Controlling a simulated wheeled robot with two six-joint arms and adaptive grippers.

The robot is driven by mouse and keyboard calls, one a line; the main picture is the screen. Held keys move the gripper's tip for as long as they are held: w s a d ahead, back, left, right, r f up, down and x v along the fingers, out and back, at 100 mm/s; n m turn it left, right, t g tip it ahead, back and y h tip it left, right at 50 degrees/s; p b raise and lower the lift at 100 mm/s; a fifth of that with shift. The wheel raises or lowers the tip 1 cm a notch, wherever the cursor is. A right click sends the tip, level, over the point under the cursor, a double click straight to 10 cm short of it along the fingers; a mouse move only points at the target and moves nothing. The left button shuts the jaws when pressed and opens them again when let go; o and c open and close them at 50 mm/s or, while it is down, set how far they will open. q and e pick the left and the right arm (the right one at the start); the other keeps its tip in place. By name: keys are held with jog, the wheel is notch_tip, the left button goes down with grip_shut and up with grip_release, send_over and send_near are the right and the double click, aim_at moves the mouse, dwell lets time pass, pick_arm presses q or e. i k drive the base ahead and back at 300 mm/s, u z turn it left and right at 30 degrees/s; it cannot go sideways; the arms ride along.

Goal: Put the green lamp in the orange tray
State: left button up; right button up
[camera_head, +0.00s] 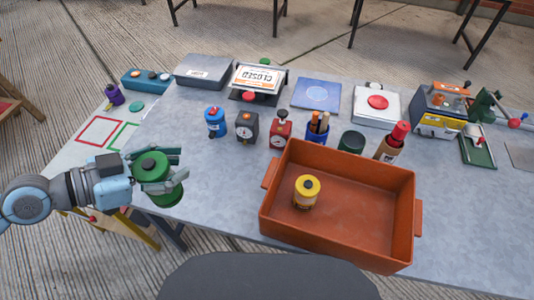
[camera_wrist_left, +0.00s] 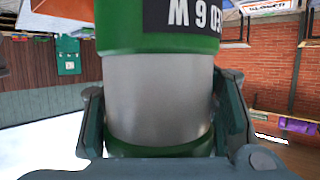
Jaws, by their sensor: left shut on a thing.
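The green lamp (camera_head: 153,168) is a short green cylinder with a dark knob on top. My left gripper (camera_head: 160,172) is shut on it at the left front of the table. In the left wrist view the lamp (camera_wrist_left: 160,95) fills the middle, with a silver band and a dark label, between the two fingers of the gripper (camera_wrist_left: 163,120). The orange tray (camera_head: 341,250) stands at the front middle of the table, to the right of the lamp and apart from it. A yellow lamp (camera_head: 306,192) stands inside the tray. My right gripper is not in view.
Behind the tray stand a blue lamp (camera_head: 215,122), a black timer (camera_head: 246,127), a red timer (camera_head: 280,130), a pen cup (camera_head: 317,129) and a bottle (camera_head: 392,143). Bare tabletop (camera_head: 222,185) lies between the held lamp and the tray.

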aim_at(359, 221)
jog(key=z, duration=0.5)
jog(key=k, duration=1.2)
jog(key=z, duration=1.15)
jog(key=i, duration=1.1)
